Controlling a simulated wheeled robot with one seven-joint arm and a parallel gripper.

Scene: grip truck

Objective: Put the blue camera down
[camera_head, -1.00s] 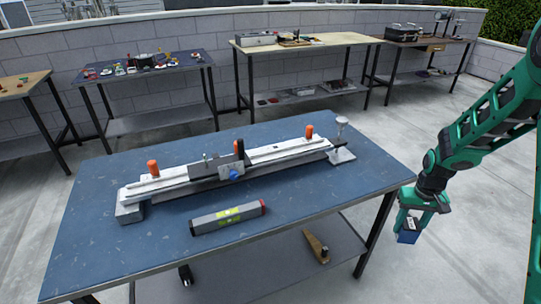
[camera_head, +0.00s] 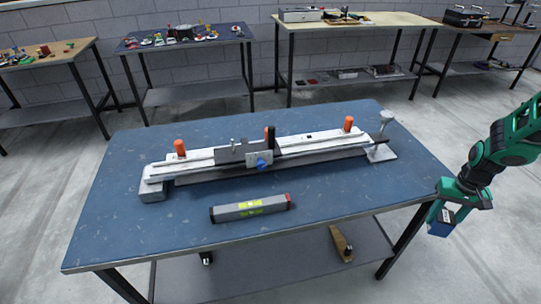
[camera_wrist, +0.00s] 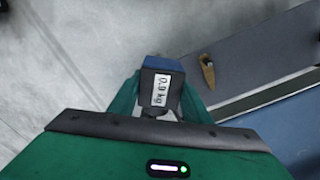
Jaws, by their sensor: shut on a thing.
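The blue camera (camera_head: 440,226) hangs in my gripper (camera_head: 447,212) at the right, beyond the blue table's right edge and over the floor. In the wrist view the blue camera (camera_wrist: 162,88) sits between my green fingers (camera_wrist: 160,100), its dark face bearing a white label that reads 0.9 kg. My gripper is shut on it. The blue-topped table (camera_head: 310,222) stands to the left of my gripper.
A long metal rail device (camera_head: 310,146) with orange knobs lies along the table's back half. A grey level (camera_head: 250,207) lies in front of it. The tabletop's front right is clear. A wooden tool (camera_head: 341,243) lies on the lower shelf. Benches with items stand behind.

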